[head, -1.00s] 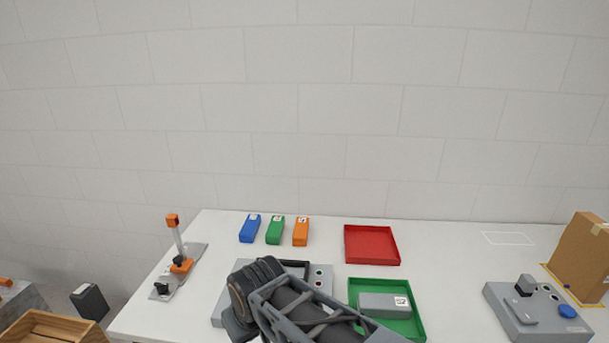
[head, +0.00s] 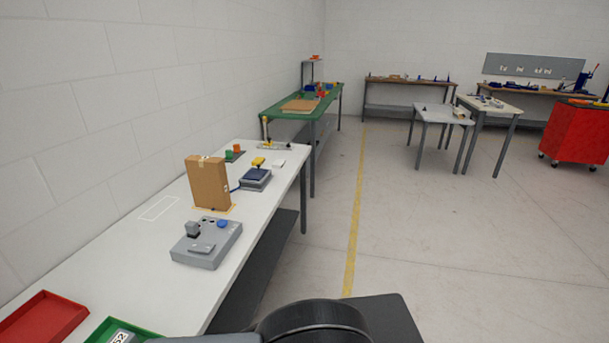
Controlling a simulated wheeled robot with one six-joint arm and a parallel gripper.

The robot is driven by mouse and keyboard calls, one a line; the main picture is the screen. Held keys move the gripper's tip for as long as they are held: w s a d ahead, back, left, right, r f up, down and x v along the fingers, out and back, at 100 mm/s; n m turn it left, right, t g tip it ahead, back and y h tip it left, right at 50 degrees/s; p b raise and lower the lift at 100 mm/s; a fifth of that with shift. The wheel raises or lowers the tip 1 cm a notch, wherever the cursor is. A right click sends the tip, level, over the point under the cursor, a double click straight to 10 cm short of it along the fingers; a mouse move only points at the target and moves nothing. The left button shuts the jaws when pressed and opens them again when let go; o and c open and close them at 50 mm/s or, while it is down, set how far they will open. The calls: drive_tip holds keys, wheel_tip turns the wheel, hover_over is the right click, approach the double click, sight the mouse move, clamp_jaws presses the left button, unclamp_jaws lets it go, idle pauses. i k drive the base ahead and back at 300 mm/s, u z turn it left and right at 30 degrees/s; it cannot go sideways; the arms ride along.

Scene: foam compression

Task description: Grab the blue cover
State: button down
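I cannot tell whether that block is the blue cover. A small round blue piece (head: 222,223) sits on the grey device (head: 206,245) on the white table. A dark part of my arm shows at the bottom edge. My gripper is not in view.
A red tray (head: 42,318) and a green tray (head: 100,331) are at lower left. A cardboard box (head: 208,183) stands behind the grey device. Farther back is a dark blue-topped device (head: 256,179). Open floor (head: 430,220) lies right of the table; a red cabinet (head: 580,135) stands far right.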

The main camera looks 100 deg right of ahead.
sight(256, 174)
drive_tip(key=z, duration=3.65)
drive_tip(key=i, duration=3.7)
drive_tip(key=u, duration=4.85)
